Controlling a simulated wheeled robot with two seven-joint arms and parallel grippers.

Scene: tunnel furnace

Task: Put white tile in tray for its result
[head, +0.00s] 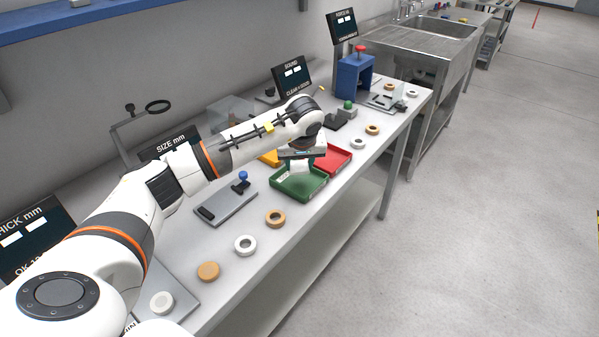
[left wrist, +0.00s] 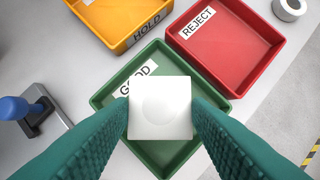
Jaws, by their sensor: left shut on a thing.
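My left gripper (left wrist: 160,112) is shut on the white tile (left wrist: 160,107), a square with a faint round mark on its face. In the left wrist view the tile is between the two green fingers, above the green tray (left wrist: 128,153) labelled GOOD. In the head view the tile (head: 299,166) shows just below the gripper (head: 301,158), over the green tray (head: 291,191). The red tray (left wrist: 268,62) labelled REJECT and the yellow tray (left wrist: 108,30) labelled HOLD lie beyond it. My right gripper is not in view.
A grey fixture with a blue knob (head: 241,177) stands left of the green tray. Several white and tan rings, one of them tan (head: 275,218), line the bench's front edge. Display screens (head: 291,76) stand along the back. A blue press (head: 355,75) is farther along.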

